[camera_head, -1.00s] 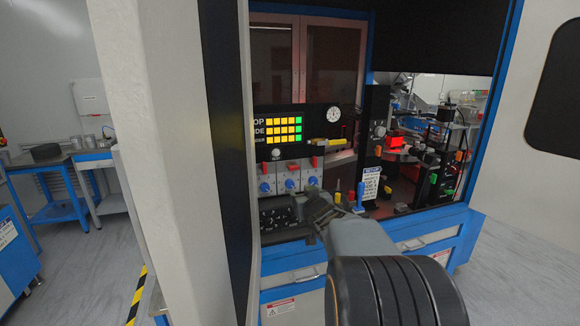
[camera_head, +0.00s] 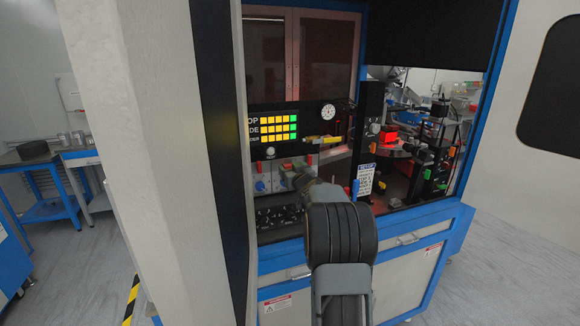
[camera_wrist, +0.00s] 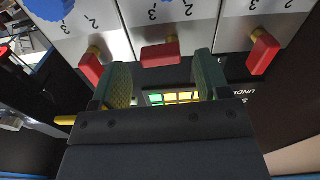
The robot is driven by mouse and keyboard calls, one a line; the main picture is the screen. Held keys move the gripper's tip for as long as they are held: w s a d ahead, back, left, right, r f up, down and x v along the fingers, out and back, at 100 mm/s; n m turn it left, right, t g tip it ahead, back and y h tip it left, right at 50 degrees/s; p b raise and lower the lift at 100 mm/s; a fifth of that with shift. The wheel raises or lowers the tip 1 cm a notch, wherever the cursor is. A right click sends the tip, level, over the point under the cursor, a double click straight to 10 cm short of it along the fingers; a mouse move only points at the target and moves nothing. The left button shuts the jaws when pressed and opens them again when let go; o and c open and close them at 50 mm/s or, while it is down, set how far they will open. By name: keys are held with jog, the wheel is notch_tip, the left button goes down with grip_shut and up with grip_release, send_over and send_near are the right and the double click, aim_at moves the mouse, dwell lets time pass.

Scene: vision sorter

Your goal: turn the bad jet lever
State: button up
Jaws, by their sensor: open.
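Three red jet levers show in the wrist view: a left one (camera_wrist: 90,68), a middle one (camera_wrist: 160,54) and a right one (camera_wrist: 263,52), each on a brass stem below a white numbered plate. My gripper (camera_wrist: 163,62) is open, its two fingers on either side of the middle lever. I cannot tell whether they touch it. The left and right levers are outside the fingers. In the head view my arm hides the gripper and most of the levers. The display (camera_head: 278,128) above has rows of yellow and green squares, their labels partly cut off.
Blue knobs (camera_head: 260,186) sit on the panel below the levers. A dark console (camera_head: 277,217) lies under the panel. The white machine wall (camera_head: 115,120) stands close on the left. A yellow-handled part (camera_head: 327,141) and a dial (camera_head: 328,112) are to the right.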

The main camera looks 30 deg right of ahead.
jog(key=shift+x, duration=0.8)
jog(key=shift+c, duration=0.3)
jog(key=c, duration=0.9)
jog(key=shift+o, duration=0.2)
